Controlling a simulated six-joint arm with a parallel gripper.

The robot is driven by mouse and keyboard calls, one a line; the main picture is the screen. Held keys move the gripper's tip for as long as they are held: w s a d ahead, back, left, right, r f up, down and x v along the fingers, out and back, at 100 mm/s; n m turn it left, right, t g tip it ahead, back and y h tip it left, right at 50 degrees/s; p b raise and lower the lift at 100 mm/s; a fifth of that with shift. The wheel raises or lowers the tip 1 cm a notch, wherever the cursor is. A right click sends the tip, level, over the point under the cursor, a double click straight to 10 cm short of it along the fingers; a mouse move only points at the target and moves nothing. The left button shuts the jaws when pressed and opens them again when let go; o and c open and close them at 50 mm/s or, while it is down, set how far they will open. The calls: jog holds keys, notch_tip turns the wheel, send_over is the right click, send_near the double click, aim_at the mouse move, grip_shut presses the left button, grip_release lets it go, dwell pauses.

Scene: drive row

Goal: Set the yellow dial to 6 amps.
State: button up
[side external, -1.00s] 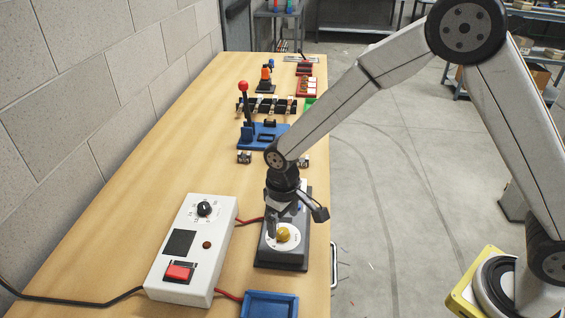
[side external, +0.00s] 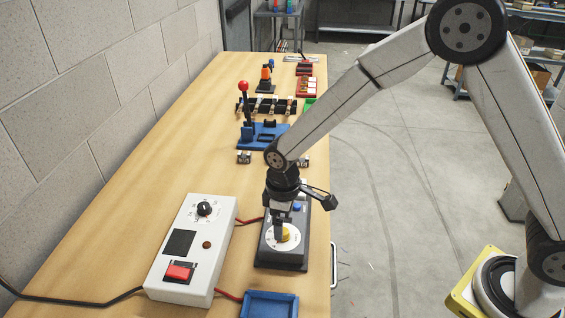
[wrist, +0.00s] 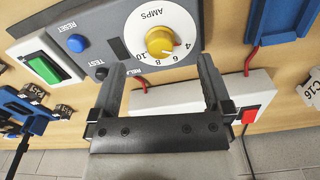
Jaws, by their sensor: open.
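The yellow dial (wrist: 160,41) sits on a white round scale marked AMPS, with 4, 6, 8 and 10 legible, on a dark grey box (wrist: 112,28). I cannot tell which number the dial points to. In the side view the dial (side external: 285,234) is partly hidden by my gripper (side external: 280,230). In the wrist view my gripper (wrist: 162,66) is open and empty, with one finger on each side of the dial's position in the picture. I cannot tell whether the fingers touch it.
The grey box also carries a blue RESET button (wrist: 77,43) and a TEST button (wrist: 101,73). A white box (side external: 193,248) with a black knob and red switch stands to the left, and a blue tray (side external: 268,304) in front. A lever unit (side external: 262,136) stands farther back.

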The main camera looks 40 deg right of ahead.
jog(key=shift+f, duration=0.2)
jog(key=shift+f, duration=1.3)
jog(key=shift+c, duration=0.2)
